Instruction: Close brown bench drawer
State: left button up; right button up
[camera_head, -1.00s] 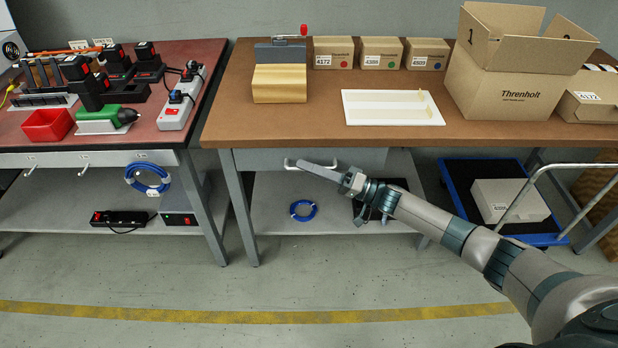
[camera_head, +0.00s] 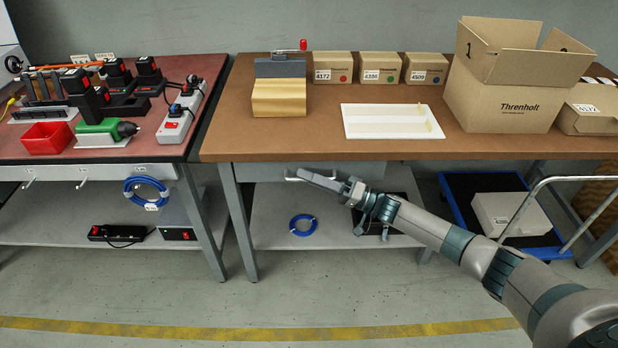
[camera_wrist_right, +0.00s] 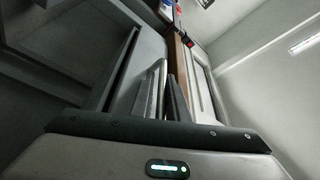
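The brown bench (camera_head: 300,148) has a grey drawer (camera_head: 357,172) under its front edge. The left end of the drawer's pale bar handle (camera_head: 291,179) shows in the head view. My right gripper (camera_head: 306,175) is at this handle, and its fingers cover the handle's right part. In the right wrist view, the two fingers (camera_wrist_right: 164,97) point away, close together, beside a grey panel. I cannot tell whether they are shut on the handle or only touch it. How far the drawer stands out is hard to judge. My left gripper is not in view.
A cardboard box (camera_head: 505,95), a white tray (camera_head: 390,122) and a wooden block (camera_head: 279,98) stand on the brown bench. A red-topped bench (camera_head: 150,143) stands to the left. A blue trolley (camera_head: 462,205) is at the right. The floor in front is clear.

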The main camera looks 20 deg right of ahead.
jog(key=shift+d, duration=0.1)
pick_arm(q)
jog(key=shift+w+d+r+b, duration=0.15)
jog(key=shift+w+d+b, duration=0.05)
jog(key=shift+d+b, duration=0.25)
pick_arm(e)
jog(key=v, duration=1.7)
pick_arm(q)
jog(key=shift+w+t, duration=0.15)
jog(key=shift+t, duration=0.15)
pick_arm(e)
jog(key=shift+d, duration=0.1)
jog(key=shift+s, duration=0.1)
